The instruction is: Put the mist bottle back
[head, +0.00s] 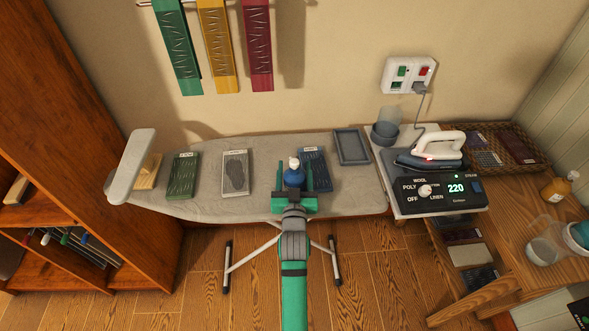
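A small blue bottle with a white top (294,172), which looks like the mist bottle, is upright over the ironing board (218,208). My gripper (295,184) reaches in from the front with one green finger on each side of the bottle. The fingers lie close along its sides, but I cannot tell whether they press on it. My gripper hides the bottle's lower part, so I cannot see whether it rests on the board.
A blue labelled panel (318,168) is just behind the bottle; pale (236,172) and green (183,176) ones lie left. An empty grey tray (351,146) lies at the back right. An iron (430,155) stands above a control box (432,193). An amber bottle (556,190) stands far right.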

